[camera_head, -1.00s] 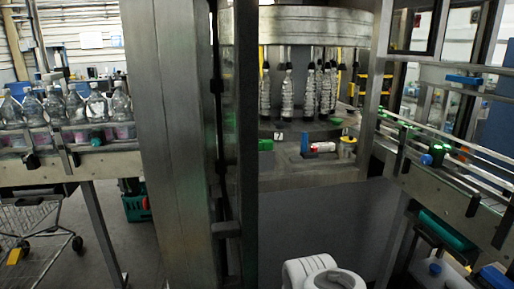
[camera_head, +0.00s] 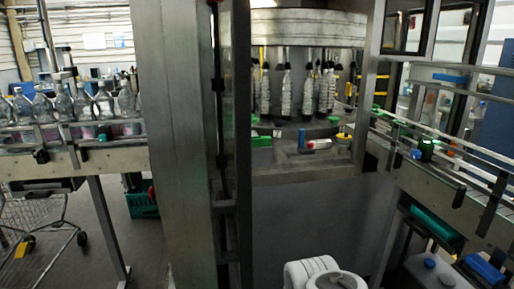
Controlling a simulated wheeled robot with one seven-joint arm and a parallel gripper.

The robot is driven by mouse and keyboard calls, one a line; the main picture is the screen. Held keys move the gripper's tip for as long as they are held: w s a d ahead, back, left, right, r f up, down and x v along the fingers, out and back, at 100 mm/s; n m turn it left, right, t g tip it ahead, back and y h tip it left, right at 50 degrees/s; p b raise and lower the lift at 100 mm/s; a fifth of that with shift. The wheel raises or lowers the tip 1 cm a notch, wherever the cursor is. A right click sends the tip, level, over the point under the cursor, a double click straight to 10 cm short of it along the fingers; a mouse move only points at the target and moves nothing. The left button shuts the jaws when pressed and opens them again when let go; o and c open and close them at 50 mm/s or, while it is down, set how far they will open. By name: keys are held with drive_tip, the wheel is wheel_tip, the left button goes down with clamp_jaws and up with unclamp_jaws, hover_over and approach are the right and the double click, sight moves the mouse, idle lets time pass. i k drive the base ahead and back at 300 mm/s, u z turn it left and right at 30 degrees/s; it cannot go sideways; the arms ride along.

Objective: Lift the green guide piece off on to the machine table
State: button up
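A small green block (camera_head: 262,141), which looks like the green guide piece, is at the left front of the machine table (camera_head: 290,170), close beside the dark upright post. It is small and partly blurred, so I cannot tell whether it is seated on something or lies loose. A smaller green patch (camera_head: 334,119) shows further back, by the hanging bottles. My gripper is not in view; only white parts of my own arm show at the bottom centre.
A blue piece (camera_head: 301,138), a red and white piece (camera_head: 319,144) and a yellow item (camera_head: 343,138) are on the table, right of the green block. A broad metal pillar (camera_head: 180,140) stands left. A conveyor (camera_head: 430,185) runs along the right. Bottles (camera_head: 85,103) line the left conveyor.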

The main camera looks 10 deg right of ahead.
sight(264, 140)
drive_tip(key=u, duration=0.05)
drive_tip(key=k, duration=0.25)
drive_tip(key=z, duration=0.95)
drive_tip(key=i, duration=2.6)
drive_tip(key=u, duration=2.55)
